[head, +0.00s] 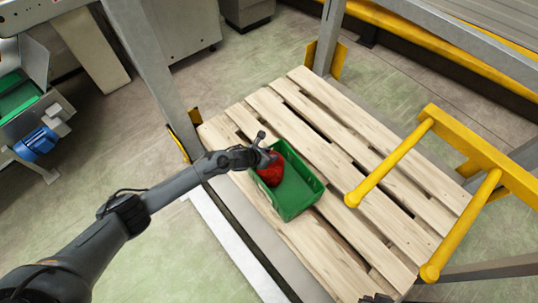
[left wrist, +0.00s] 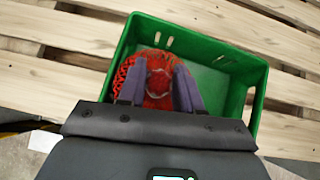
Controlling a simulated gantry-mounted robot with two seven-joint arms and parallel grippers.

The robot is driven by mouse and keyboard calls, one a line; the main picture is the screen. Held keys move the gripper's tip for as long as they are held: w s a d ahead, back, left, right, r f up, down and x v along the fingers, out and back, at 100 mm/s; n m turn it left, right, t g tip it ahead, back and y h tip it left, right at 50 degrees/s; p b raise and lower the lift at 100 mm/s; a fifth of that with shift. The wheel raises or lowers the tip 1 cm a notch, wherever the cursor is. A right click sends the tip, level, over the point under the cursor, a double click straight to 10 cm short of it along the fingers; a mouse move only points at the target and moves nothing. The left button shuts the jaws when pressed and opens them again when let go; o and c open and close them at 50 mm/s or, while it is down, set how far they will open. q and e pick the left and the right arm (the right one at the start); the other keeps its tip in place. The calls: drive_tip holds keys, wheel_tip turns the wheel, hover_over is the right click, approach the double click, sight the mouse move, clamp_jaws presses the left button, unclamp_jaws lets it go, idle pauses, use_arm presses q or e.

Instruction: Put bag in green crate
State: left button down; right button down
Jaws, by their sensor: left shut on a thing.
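The bag is a red net bag (head: 271,169) at the upper left end of the green crate (head: 303,207) in the head view. My left gripper (head: 265,156) reaches in from the left over that end of the crate and is shut on the bag. In the left wrist view, the bag (left wrist: 148,85) sits between the two fingers of my left gripper (left wrist: 160,90), within the outline of the green crate (left wrist: 235,60). Whether the bag touches the crate floor cannot be told. The rest of the crate looks empty. My right gripper is not clearly seen.
The crate stands on a wooden pallet (head: 350,150). Yellow bars (head: 395,160) stick out over the pallet to the right of the crate. A grey post (head: 150,60) stands behind my left arm. Bare pallet boards lie around the crate.

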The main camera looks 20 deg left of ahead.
use_arm(q)
drive_tip(key=shift+w, duration=0.1)
drive_tip(key=shift+f, duration=0.1)
drive_tip(key=c, duration=0.7)
unclamp_jaws()
drive_tip(key=shift+c, duration=0.2)
